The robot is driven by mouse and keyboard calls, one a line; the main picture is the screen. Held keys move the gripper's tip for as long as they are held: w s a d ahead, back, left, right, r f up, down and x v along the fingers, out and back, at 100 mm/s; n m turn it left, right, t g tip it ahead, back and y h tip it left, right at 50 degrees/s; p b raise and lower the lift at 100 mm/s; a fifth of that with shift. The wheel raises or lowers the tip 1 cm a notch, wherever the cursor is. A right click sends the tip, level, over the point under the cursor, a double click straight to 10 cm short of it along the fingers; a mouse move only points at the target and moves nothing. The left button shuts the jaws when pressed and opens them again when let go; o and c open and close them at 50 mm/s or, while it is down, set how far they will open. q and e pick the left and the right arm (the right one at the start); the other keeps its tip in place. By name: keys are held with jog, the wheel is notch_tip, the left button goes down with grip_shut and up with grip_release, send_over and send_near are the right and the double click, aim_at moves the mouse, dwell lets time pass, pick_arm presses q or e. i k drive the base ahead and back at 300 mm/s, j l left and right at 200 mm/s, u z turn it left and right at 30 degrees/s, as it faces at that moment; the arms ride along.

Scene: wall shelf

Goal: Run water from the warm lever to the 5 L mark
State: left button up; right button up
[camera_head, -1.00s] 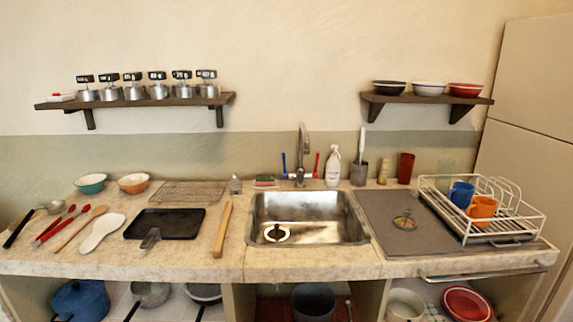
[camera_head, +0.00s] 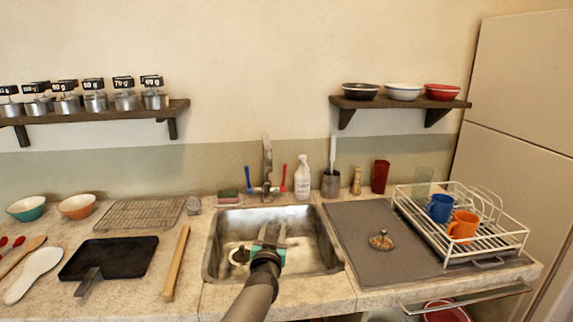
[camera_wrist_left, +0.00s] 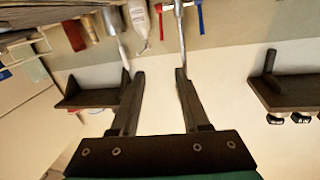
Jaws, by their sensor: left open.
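The tap (camera_head: 267,165) stands behind the steel sink (camera_head: 213,250), with a blue lever (camera_head: 248,179) on its left and a red lever (camera_head: 284,178) on its right. No label says which lever is warm. My left gripper (camera_head: 272,230) is open and empty over the sink, in front of the tap and apart from both levers. The left wrist view, upside down, shows the open fingers (camera_wrist_left: 160,75), the tap (camera_wrist_left: 180,30) and the blue lever (camera_wrist_left: 201,18). No 5 L mark can be made out. A pale ring (camera_head: 238,256) lies in the sink, partly beside my gripper.
A white bottle (camera_head: 303,180) and a grey utensil holder (camera_head: 330,185) stand right of the tap. A sponge (camera_head: 228,196) lies left of it. A grey mat (camera_head: 350,225) and dish rack (camera_head: 500,245) are on the right. A wooden stick (camera_head: 177,262) lies left of the sink.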

aim_at(282, 188)
jog(key=i+j, duration=0.1)
jog(key=i, duration=1.15)
